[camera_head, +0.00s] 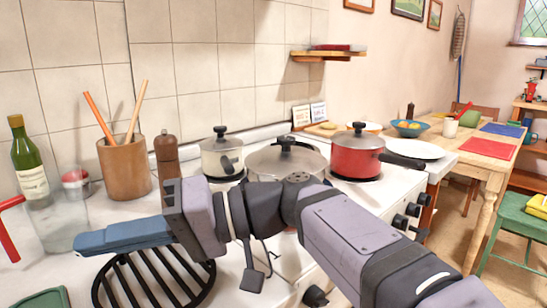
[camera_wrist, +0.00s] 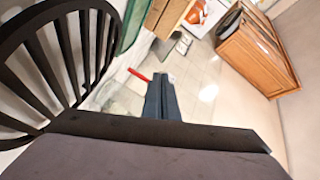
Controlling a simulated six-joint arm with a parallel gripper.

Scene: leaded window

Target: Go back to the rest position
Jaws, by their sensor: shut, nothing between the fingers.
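My gripper (camera_head: 84,243) shows in the head view at the left, its blue-grey fingers pointing left over the white counter. The fingers are together, with nothing held. In the wrist view the shut fingers (camera_wrist: 161,97) show at the centre. The black round rack (camera_head: 150,280) lies below and just in front of the gripper; in the wrist view the rack (camera_wrist: 55,50) fills the upper left. My arm stretches from the lower right across the stove and hides part of it.
A glass jar (camera_head: 66,222), a green bottle (camera_head: 29,160) and a red-handled item (camera_head: 9,235) stand near the fingertips. Behind are a utensil crock (camera_head: 124,168), a pepper mill (camera_head: 167,160), a cream pot (camera_head: 222,155), a steel pot (camera_head: 287,158) and a red pot (camera_head: 357,155).

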